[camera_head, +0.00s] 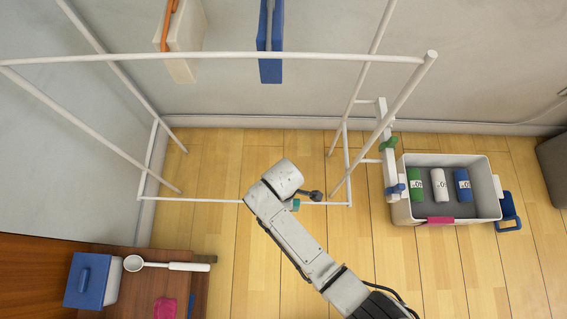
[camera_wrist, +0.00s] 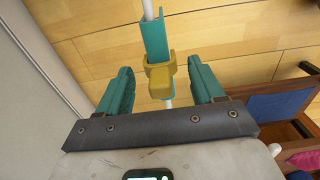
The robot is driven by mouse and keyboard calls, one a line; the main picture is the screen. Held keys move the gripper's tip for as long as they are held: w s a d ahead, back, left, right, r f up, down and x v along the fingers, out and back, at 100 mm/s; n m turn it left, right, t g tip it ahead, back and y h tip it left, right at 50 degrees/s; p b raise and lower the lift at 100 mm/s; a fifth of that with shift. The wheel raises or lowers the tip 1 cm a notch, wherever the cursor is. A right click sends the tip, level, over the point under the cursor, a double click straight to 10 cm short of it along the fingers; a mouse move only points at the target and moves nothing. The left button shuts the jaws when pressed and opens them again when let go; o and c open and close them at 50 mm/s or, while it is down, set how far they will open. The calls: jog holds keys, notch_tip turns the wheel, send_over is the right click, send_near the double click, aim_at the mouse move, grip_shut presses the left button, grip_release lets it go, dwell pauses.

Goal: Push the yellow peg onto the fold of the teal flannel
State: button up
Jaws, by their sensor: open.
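In the wrist view the teal flannel (camera_wrist: 154,38) hangs as a narrow strip over a thin white bar (camera_wrist: 148,8). The yellow peg (camera_wrist: 160,80) sits around the bar at the flannel's near end, with some teal showing beside it. My gripper (camera_wrist: 160,66) is open, with one teal finger on each side of the peg. Gaps show between the fingers and the peg. I cannot tell how firmly the peg grips the fold. In the head view my arm covers most of this spot, and the peg is hidden.
A grey crate (camera_head: 482,211) holding rolled cloths stands right. A wooden bench (camera_head: 35,275) is lower left. Floor (camera_head: 430,270) is clear lower right.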

notch_tip(320, 180, up, 11)
jog(key=p, duration=0.4)
jog(key=shift+f, duration=0.1)
dwell(0.8)
